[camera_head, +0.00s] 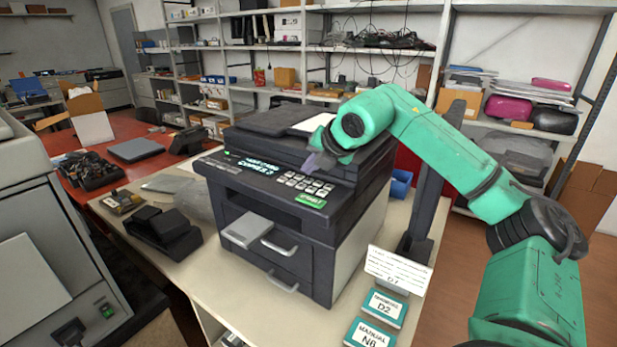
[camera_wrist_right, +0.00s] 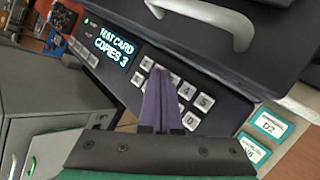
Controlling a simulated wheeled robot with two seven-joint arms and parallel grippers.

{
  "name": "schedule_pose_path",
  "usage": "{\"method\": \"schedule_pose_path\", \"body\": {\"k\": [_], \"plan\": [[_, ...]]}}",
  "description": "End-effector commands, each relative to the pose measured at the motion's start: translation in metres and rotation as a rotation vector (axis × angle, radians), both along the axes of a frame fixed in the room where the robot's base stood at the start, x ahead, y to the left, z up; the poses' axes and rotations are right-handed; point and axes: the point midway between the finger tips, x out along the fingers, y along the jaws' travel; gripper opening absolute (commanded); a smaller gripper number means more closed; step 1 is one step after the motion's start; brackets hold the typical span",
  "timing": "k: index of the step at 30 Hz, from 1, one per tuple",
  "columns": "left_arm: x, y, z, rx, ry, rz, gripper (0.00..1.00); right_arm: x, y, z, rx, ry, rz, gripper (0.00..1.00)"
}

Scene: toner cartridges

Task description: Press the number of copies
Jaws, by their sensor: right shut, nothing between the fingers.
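The dark copier (camera_head: 290,225) stands on the light table. Its lit display (camera_head: 252,166) also shows in the right wrist view (camera_wrist_right: 113,45), where it reads "TEST CARD" and "COPIES 3". The keypad (camera_head: 306,184) has pale number keys, with a green button (camera_head: 311,201) in front. My right gripper (camera_head: 311,166) is shut and empty, its purple fingers pointing down at the keypad's back part. In the right wrist view its fingertips (camera_wrist_right: 158,72) cover some keys (camera_wrist_right: 187,91); whether they touch cannot be told. My left gripper is not in view.
A black device (camera_head: 163,233) lies left of the copier. A grey cabinet (camera_head: 50,240) stands at the left. Shelves line the back.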

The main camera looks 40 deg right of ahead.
Motion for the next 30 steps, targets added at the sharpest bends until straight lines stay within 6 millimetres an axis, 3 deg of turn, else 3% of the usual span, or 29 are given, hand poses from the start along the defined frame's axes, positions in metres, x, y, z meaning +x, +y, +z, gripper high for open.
{"method": "schedule_pose_path", "body": {"k": [7, 21, 30], "plan": [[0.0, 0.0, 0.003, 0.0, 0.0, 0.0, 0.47, 0.0, 0.0, 0.003, 0.0, -0.001, 0.001, 0.0], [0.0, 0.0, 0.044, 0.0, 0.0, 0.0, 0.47, 0.0, 0.0, 0.05, 0.0, -0.001, 0.001, 0.0], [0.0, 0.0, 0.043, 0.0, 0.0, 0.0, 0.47, 0.0, 0.0, 0.049, 0.0, -0.001, 0.001, 0.0]]}}
